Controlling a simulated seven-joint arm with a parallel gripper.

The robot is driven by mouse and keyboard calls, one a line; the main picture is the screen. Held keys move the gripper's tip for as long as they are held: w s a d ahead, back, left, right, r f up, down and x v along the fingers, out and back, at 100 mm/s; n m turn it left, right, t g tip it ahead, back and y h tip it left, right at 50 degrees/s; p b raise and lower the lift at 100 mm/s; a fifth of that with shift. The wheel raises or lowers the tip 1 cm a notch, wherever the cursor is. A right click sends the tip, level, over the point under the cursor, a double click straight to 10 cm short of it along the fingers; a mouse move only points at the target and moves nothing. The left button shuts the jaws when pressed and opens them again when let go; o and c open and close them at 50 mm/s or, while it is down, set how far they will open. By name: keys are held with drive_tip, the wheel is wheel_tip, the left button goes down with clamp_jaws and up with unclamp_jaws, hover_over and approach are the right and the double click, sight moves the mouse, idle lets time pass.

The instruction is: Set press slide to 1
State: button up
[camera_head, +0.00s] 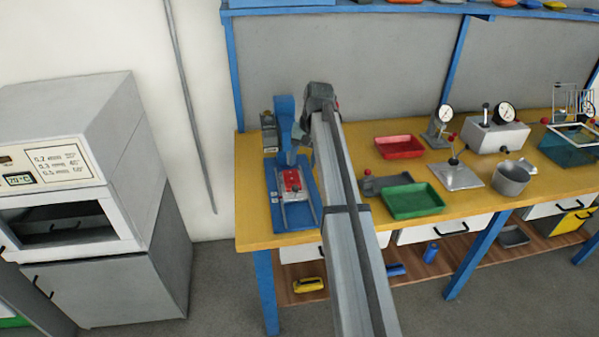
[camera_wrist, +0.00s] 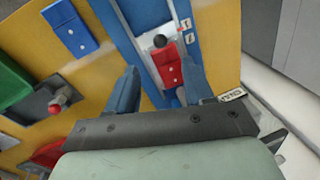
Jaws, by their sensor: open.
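The press (camera_head: 285,130) is a blue upright on a blue base at the left end of the bench. Its red slide (camera_head: 292,182) sits on pale rails on the base. In the wrist view the red slide (camera_wrist: 166,65) with a dark round knob lies between and beyond my fingers. Small white marker plates (camera_wrist: 186,30) are beside the rails; their characters are too small to read surely. My gripper (camera_wrist: 160,82) is open and empty, above the press. Contact with the slide cannot be told.
A blue block (camera_wrist: 70,28) lies on the bench beside the press. A green tray (camera_head: 413,201), a red tray (camera_head: 400,146) and a grey device with a red knob (camera_head: 367,174) stand to the right. A grey oven-like cabinet (camera_head: 75,170) stands left of the bench.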

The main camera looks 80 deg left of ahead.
drive_tip(key=shift+w+r, duration=0.15)
drive_tip(key=shift+r, duration=0.65)
drive_tip(key=shift+w+r, duration=0.15)
drive_tip(key=shift+r, duration=0.6)
